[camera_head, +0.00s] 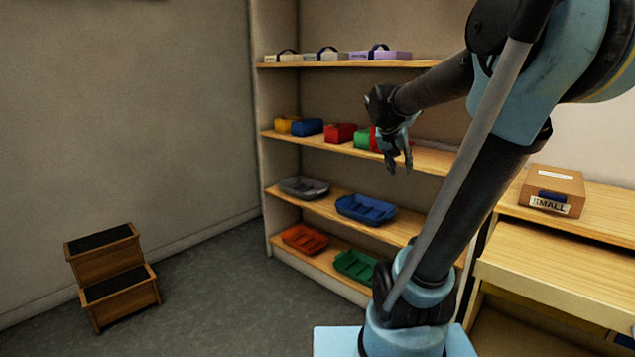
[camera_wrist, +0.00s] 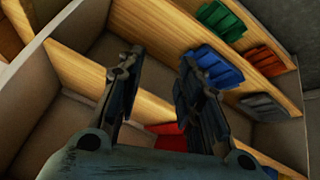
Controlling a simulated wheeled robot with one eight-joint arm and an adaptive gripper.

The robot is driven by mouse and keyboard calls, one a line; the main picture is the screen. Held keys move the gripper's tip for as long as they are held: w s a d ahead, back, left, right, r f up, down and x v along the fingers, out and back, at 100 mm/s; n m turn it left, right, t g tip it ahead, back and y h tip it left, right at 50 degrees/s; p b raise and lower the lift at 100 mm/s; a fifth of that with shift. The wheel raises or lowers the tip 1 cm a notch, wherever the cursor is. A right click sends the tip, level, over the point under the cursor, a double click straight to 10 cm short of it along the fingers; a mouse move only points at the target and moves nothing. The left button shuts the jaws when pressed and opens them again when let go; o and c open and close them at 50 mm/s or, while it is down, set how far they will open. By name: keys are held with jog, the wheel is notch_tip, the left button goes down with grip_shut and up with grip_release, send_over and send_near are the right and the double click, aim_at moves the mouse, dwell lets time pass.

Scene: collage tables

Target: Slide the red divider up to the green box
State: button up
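The green box (camera_head: 361,139) stands on the second shelf from the top in the head view, just right of a red box (camera_head: 340,133). A thin upright red strip, seemingly the red divider (camera_head: 373,139), shows at the green box's right side, partly hidden by my gripper. My gripper (camera_head: 401,166) hangs in front of that shelf, right of the divider, fingers pointing down. In the wrist view my gripper (camera_wrist: 160,65) has its two fingers apart with nothing between the tips. A red patch shows low behind them; I cannot tell whether it is the divider or the red box.
A blue box (camera_head: 308,127) and a yellow box stand farther left on that shelf. Lower shelves hold a blue tray (camera_head: 366,208), a grey tray (camera_head: 304,187) and others. A cardboard box (camera_head: 552,190) sits on the right-hand table. A step stool (camera_head: 110,274) stands left on open floor.

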jog(key=s+a+f+n+g+y, duration=0.1)
jog(key=s+a+f+n+y, duration=0.1)
jog(key=s+f, duration=0.7)
jog(key=s+a+f+n+g+y, duration=0.1)
jog(key=s+a+f, duration=0.4)
jog(key=s+f, duration=0.5)
jog(key=s+n+y, duration=0.1)
jog(key=s, duration=0.4)
jog(key=shift+s+a+g+y, duration=0.15)
jog(key=shift+s+g+y, duration=0.15)
jog(key=shift+y, duration=0.1)
